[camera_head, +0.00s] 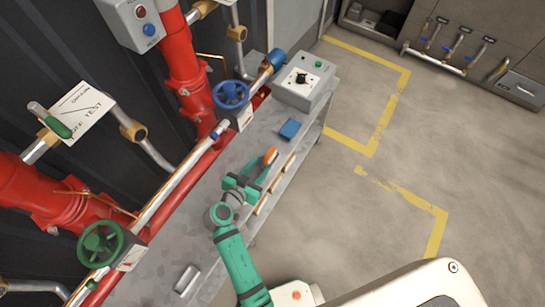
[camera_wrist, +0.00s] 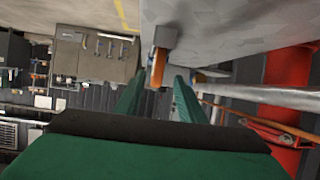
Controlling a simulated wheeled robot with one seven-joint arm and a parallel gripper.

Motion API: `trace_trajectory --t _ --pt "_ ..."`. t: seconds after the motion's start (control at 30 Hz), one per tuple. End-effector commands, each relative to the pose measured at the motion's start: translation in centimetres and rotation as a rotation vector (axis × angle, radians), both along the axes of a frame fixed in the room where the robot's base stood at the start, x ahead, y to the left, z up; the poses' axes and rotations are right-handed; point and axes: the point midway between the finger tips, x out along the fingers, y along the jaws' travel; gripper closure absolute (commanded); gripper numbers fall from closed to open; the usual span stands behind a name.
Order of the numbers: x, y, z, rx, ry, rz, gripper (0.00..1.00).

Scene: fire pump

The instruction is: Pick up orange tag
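The orange tag (camera_head: 270,155) is a small orange piece at the edge of the grey bench in the head view, right at the tips of my gripper (camera_head: 262,170). In the wrist view the orange tag (camera_wrist: 157,70) hangs just under a grey block (camera_wrist: 165,34). It lies between the lines of my gripper's two green fingers (camera_wrist: 159,80), at or just beyond their tips. The fingers are apart, with gaps showing beside the tag. Whether either finger touches it cannot be told.
The grey bench (camera_head: 188,210) runs along red pipes with a blue valve wheel (camera_head: 231,94) and a green valve wheel (camera_head: 100,243). A control box (camera_head: 302,82) and a blue item (camera_head: 290,129) sit toward its far end. Open floor (camera_head: 340,200) lies to the right.

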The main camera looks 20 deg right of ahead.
Motion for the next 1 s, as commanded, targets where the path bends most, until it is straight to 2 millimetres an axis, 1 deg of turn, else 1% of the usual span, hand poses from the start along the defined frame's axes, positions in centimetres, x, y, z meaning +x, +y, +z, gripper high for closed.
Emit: trace_trajectory --t 0.03,0.1,0.23,0.5,0.77,1.0 --pt "0.5 -0.3 0.5 -0.003 -0.012 -0.027 0.64" --pt "0.8 -0.7 1.0 -0.007 -0.023 -0.055 0.64" --pt "1.4 -1.5 0.9 -0.009 -0.032 -0.077 0.64" --pt "3.5 -4.2 -0.6 -0.008 -0.032 -0.077 0.64" --pt "4.4 -5.4 -1.4 -0.009 -0.030 -0.076 0.64" --pt "6.2 -7.7 -3.1 -0.009 -0.031 -0.076 0.64"
